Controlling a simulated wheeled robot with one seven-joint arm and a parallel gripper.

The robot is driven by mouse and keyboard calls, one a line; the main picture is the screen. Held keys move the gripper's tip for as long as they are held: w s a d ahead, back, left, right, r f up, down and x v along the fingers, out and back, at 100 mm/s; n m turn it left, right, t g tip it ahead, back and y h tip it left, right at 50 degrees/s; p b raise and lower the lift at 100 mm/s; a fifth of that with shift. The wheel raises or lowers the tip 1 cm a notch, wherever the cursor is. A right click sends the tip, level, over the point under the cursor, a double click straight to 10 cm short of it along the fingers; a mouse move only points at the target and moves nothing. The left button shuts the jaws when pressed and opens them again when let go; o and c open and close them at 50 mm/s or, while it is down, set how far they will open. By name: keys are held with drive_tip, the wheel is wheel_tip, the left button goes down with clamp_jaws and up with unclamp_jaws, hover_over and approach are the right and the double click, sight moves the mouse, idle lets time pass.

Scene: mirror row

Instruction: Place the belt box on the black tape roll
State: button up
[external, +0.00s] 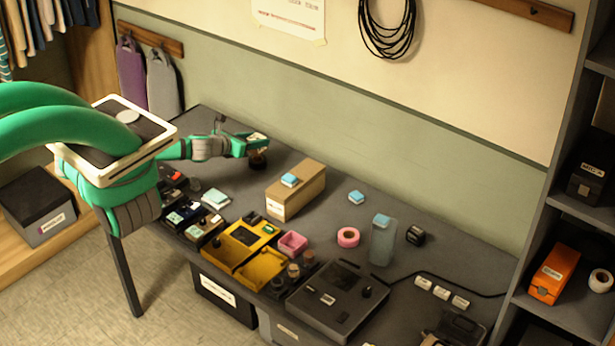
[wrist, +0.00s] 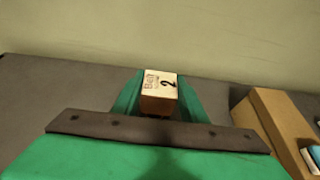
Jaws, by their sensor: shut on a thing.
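The belt box (wrist: 160,84) is a small box with a pale top reading "Belt" and "2" and a brown side. My gripper (external: 257,142) is shut on it, with a green finger on each side in the wrist view (wrist: 158,95). In the external view the box's pale top shows between the fingers, over the back left of the table. A dark rounded thing (external: 258,162) shows right below the gripper; it may be the black tape roll, but it is mostly covered. I cannot tell whether the box touches it. The wrist view does not show it.
A long cardboard box (external: 300,193) with a blue block on top stands to the right of my gripper. The green wall is close behind.

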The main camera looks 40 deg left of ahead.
drive_tip(key=shift+f, duration=1.4)
drive_tip(key=shift+f, duration=0.15)
drive_tip(key=o, duration=1.1)
